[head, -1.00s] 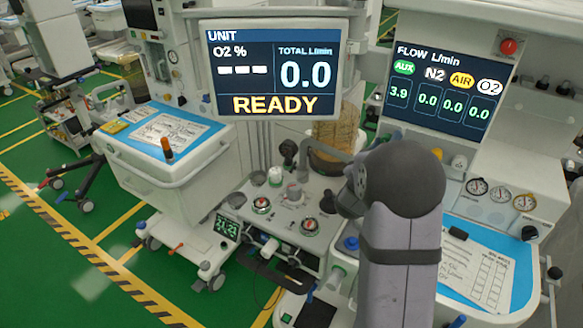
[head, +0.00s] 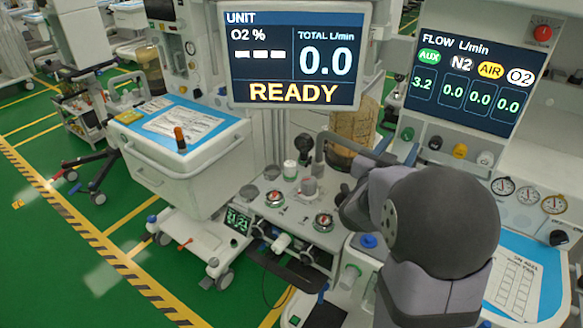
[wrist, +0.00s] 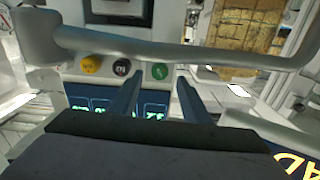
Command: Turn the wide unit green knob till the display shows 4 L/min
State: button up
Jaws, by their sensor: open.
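The wide unit's flow display (head: 468,75) shows 3.2 under the green AUX label and 0.0 under N2, AIR and O2. The green knob (head: 408,133) is leftmost in the row below that display. In the wrist view the green knob (wrist: 159,71) appears between and beyond the tips of my open gripper (wrist: 160,78), with one finger on each side. The fingers are apart from each other and hold nothing.
A black knob (head: 435,143), a yellow knob (head: 460,151) and a white knob (head: 485,158) sit to the right of the green one. A pale curved bar (wrist: 180,55) crosses the wrist view close to the fingers. The UNIT screen (head: 296,52) reads READY and 0.0.

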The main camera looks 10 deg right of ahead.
jog(key=shift+v, duration=0.9)
jog(key=w+a+t+b, duration=0.1)
jog(key=a, duration=0.1)
jog(key=w+a+f+t+y+b, duration=0.1)
jog(key=a+b, duration=0.1)
jog(key=a, duration=0.1)
jog(key=w+a+t+y+b, duration=0.1)
jog(key=w+a, duration=0.1)
jog(key=a, duration=0.1)
jog(key=shift+a+f, duration=0.1)
jog(key=shift+f, duration=0.1)
jog(key=w+a+f+m+t+y+b, duration=0.1)
jog(key=a+m+y+b, duration=0.3)
jog(key=b, duration=0.5)
jog(key=w+a+f+m+t+y+b, duration=0.1)
jog(key=w+a+f+m+y+b, duration=0.2)
jog(key=a+m+b, duration=0.4)
jog(key=shift+w+a+f+m+y+b, duration=0.35)
jog(key=shift+a+f+y+b, duration=0.5)
jog(key=shift+a, duration=1.35)
jog(key=shift+r+h, duration=0.1)
jog(key=shift+h, duration=0.15)
